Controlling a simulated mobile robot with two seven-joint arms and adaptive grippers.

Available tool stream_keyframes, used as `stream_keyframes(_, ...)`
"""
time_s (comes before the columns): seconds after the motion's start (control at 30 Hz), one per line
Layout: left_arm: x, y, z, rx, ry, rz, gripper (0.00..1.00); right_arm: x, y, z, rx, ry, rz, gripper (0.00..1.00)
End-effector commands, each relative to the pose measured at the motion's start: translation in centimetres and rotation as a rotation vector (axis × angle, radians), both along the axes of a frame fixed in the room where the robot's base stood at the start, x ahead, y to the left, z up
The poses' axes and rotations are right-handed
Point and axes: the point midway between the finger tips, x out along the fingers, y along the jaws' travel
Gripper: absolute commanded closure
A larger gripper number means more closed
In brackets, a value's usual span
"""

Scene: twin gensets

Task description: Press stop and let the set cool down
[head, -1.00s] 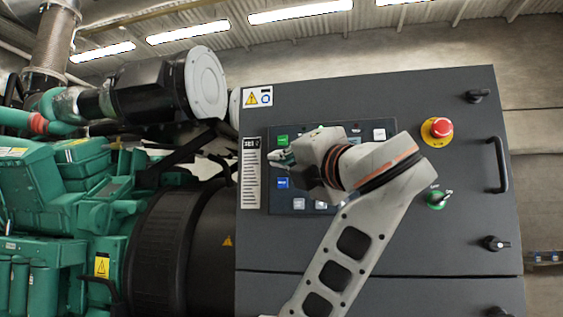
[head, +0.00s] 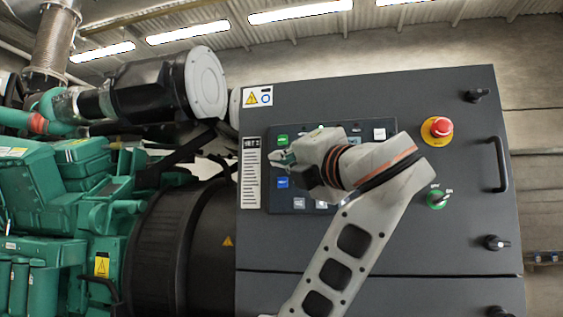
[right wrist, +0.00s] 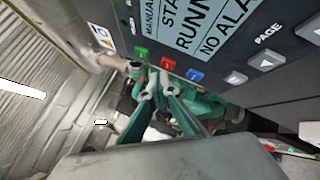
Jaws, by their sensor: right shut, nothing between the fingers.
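The control panel (head: 290,205) is set in a dark grey cabinet. Its green button (head: 282,140) and blue button (head: 283,183) show at its left edge. The red button (right wrist: 168,64) shows between the green (right wrist: 141,52) and blue (right wrist: 194,75) ones in the right wrist view; in the head view my gripper hides it. My right gripper (head: 273,159) is shut and empty, its tips in front of the button column. The right wrist view shows the fingertips (right wrist: 150,86) close below the buttons; I cannot tell any contact. The display (right wrist: 195,30) partly reads "MANUAL" and "RUNN". My left gripper is out of view.
A black door handle (head: 499,165) juts out at the cabinet's right edge. The green engine (head: 70,210) fills the left.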

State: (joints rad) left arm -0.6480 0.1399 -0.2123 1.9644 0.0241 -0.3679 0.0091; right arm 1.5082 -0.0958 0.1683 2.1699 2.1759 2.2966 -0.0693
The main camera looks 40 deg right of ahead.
Motion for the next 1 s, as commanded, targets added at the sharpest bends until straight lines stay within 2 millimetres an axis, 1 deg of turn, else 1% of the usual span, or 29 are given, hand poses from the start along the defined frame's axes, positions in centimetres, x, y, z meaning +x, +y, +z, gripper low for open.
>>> stream_keyframes(1.0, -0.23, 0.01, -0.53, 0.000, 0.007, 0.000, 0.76, 0.60, -0.71, -0.01, 0.000, 0.000, 0.000, 1.00)
